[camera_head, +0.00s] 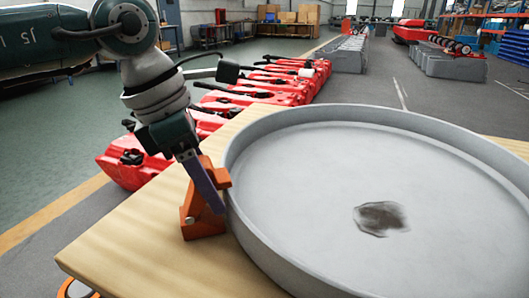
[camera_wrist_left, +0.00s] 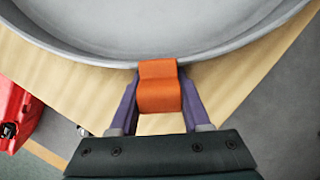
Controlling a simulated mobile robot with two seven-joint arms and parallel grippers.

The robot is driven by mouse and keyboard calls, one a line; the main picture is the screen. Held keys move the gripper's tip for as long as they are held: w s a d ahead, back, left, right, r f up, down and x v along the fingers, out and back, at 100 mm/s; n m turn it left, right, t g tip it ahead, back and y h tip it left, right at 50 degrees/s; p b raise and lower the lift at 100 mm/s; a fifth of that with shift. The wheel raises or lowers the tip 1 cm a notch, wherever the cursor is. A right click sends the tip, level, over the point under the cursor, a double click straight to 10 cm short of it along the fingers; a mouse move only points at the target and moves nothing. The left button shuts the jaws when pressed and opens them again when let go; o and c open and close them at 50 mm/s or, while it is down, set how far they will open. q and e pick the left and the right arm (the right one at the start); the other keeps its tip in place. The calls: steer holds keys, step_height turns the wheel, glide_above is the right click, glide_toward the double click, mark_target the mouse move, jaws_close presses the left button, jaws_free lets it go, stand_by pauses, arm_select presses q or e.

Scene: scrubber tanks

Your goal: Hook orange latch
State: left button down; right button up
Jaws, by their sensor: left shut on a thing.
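The orange latch (camera_head: 202,212) stands on the wooden board at the left edge of a large round grey tray (camera_head: 259,127). My left gripper (camera_head: 213,192) reaches down to it from the upper left, with a purple finger along the latch. In the left wrist view the orange latch (camera_wrist_left: 159,88) sits between the two purple fingers (camera_wrist_left: 158,103), and its top meets the tray's rim (camera_wrist_left: 100,60). The left gripper is shut on it. Whether the latch is hooked over the rim cannot be told. My right gripper is not in view.
The wooden board (camera_head: 140,255) has bare room at the front left. Several red tanks (camera_head: 270,90) stand in a row on the floor behind it. A dark stain (camera_head: 381,218) marks the tray's floor. Shelves and boxes are far back.

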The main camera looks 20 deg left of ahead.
mark_target(192, 184)
arm_select(q)
steer(key=shift+f+g+y, duration=0.25)
steer(key=shift+g+y, duration=0.05)
steer(key=shift+y, duration=0.1)
steer(key=shift+c, duration=1.8)
jaws_free()
steer(key=shift+w+d, duration=0.1)
steer(key=p+v, duration=0.1)
steer(key=v, duration=0.9)
steer(key=shift+p, duration=0.4)
